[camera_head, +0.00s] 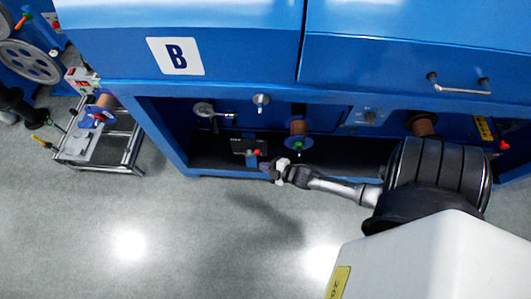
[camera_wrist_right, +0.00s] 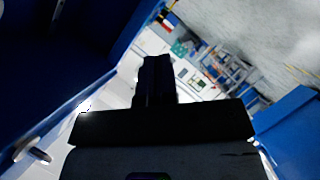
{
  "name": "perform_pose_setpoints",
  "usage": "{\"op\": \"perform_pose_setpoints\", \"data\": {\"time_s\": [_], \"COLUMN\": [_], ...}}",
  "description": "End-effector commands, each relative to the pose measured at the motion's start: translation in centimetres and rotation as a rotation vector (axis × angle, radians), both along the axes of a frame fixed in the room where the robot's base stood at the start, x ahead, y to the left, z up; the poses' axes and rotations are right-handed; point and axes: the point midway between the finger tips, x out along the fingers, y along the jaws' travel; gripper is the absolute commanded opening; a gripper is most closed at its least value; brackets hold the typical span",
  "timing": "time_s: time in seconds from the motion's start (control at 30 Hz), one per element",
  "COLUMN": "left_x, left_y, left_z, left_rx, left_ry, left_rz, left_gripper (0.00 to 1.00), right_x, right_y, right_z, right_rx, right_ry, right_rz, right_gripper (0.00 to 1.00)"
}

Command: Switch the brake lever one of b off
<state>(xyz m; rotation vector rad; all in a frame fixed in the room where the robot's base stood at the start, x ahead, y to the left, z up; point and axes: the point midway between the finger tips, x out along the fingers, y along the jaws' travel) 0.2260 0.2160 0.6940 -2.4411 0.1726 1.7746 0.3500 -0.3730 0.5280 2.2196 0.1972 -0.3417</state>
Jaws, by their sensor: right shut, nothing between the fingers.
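The blue machine marked B (camera_head: 180,56) fills the top of the head view, with an open recess along its lower front. In the recess is a small dark box (camera_head: 244,146) with a red-tipped part (camera_head: 257,152) at its right end; this may be the brake lever, but it is too small to be sure. My right gripper (camera_head: 268,168) is just below and right of that part, shut and empty; I cannot tell whether they touch. In the right wrist view the dark fingers (camera_wrist_right: 157,75) are together, with no lever visible there. My left gripper is not in view.
A brown spool (camera_head: 297,127) with a green-centred knob hangs right of the box. A round metal pulley (camera_head: 203,109) is upper left of it. A metal-framed cart (camera_head: 100,140) stands left of the machine. The grey floor in front is clear.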

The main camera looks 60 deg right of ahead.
Motion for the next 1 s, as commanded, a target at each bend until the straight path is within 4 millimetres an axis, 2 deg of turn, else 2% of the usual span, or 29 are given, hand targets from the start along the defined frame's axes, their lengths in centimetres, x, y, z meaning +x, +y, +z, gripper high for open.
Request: {"op": "perform_pose_setpoints", "data": {"time_s": [0.03, 0.2, 0.3, 0.6, 0.8, 1.0], "left_x": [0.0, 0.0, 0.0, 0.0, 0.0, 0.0], "left_y": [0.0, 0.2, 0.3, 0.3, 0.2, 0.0], "left_z": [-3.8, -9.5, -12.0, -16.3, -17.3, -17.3], "left_rx": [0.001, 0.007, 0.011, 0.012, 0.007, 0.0], "left_ry": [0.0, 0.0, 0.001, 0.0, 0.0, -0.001], "left_rz": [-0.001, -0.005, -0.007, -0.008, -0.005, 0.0], "left_gripper": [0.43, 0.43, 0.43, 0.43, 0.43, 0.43], "right_x": [-0.2, -1.6, -2.9, -6.9, -8.4, -8.7], "right_y": [-1.1, -4.8, -6.9, -10.6, -11.6, -11.7], "right_z": [-4.1, -9.8, -11.8, -14.3, -14.6, -14.5], "right_rx": [-0.033, -0.181, -0.276, -0.478, -0.538, -0.549], "right_ry": [-0.038, -0.226, -0.344, -0.595, -0.67, -0.686], "right_rz": [0.015, 0.078, 0.111, 0.156, 0.164, 0.165], "right_gripper": [0.0, 0.0, 0.0, 0.0, 0.0, 0.0]}}
